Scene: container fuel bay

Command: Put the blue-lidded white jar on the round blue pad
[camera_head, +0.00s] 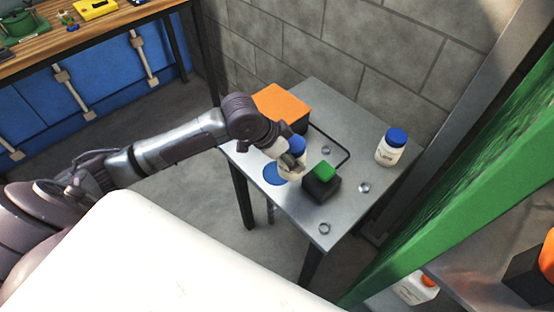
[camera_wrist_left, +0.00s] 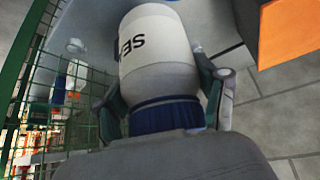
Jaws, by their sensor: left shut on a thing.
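My left gripper (camera_head: 290,158) is shut on a white jar (camera_head: 288,173) with a blue lid (camera_head: 297,146). In the left wrist view the white jar (camera_wrist_left: 157,52) sits between the fingers, its blue lid (camera_wrist_left: 166,115) toward the palm and dark lettering on its body. The round blue pad (camera_head: 273,175) lies on the grey metal table (camera_head: 310,232), just left of the held jar and partly covered by it. I cannot tell whether the jar touches the pad or table. A second blue-lidded white jar (camera_head: 391,148) stands upright at the table's right. My right gripper is not in view.
An orange-topped box (camera_head: 281,104) is behind the gripper. A black block with a green top (camera_head: 321,183) stands close right of the held jar. Small metal rings (camera_head: 324,228) lie on the table. A green frame (camera_head: 470,180) rises at the right.

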